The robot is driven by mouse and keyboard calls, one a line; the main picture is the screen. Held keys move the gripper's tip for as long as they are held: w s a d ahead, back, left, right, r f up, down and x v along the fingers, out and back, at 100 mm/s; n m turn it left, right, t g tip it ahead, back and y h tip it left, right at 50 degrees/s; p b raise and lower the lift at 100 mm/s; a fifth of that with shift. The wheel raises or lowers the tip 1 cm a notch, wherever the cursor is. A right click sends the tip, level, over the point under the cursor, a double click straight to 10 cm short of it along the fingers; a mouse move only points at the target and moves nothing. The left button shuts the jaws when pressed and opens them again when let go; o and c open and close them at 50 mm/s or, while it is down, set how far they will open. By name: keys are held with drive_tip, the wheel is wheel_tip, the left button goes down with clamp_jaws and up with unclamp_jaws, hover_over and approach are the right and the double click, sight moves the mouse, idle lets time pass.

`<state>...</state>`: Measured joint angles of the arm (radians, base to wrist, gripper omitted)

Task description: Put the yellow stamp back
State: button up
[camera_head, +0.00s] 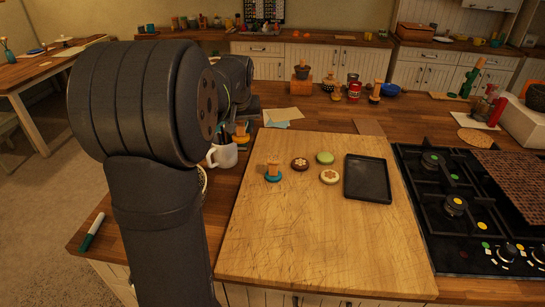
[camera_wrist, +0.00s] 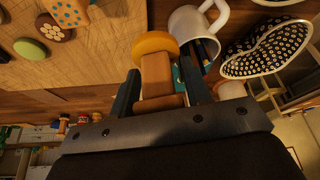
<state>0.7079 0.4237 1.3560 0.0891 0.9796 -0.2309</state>
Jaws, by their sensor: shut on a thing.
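My gripper (camera_wrist: 158,85) is shut on the wooden handle of the yellow stamp (camera_wrist: 155,43); its round yellow base points away from my jaws. In the head view the yellow stamp (camera_head: 241,139) shows beside my arm, near the back left corner of the cutting board, just behind a white mug (camera_head: 223,156). My arm hides most of the gripper there. I cannot tell whether the stamp touches the counter.
The cutting board (camera_head: 320,240) also bears a brown cookie (camera_head: 299,164), a green one (camera_head: 325,158), a cream one (camera_head: 329,177) and a black tray (camera_head: 367,180). The gas hob (camera_head: 460,220) is at right. A dotted bowl (camera_wrist: 265,50) is near the mug. The board's front is clear.

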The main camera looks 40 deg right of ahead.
drive_tip(key=s+d+m, duration=0.3)
drive_tip(key=s+d, duration=0.8)
drive_tip(key=d, duration=0.3)
drive_tip(key=shift+g+h, duration=0.3)
drive_tip(key=shift+h, duration=0.2)
drive_tip(key=w+f, duration=0.2)
drive_tip(key=w, duration=0.1)
drive_tip(key=w+a+f, duration=0.1)
drive_tip(key=w+f, duration=0.2)
drive_tip(key=w, duration=0.1)
drive_tip(key=w+a+f, duration=0.1)
drive_tip(key=w+f, duration=0.1)
drive_tip(key=w, duration=0.2)
drive_tip(key=shift+f, duration=0.4)
drive_tip(key=shift+w+f, duration=0.1)
drive_tip(key=shift+f, duration=1.9)
drive_tip(key=shift+f, duration=0.1)
drive_tip(key=o, duration=1.1)
drive_tip(key=shift+f, duration=0.1)
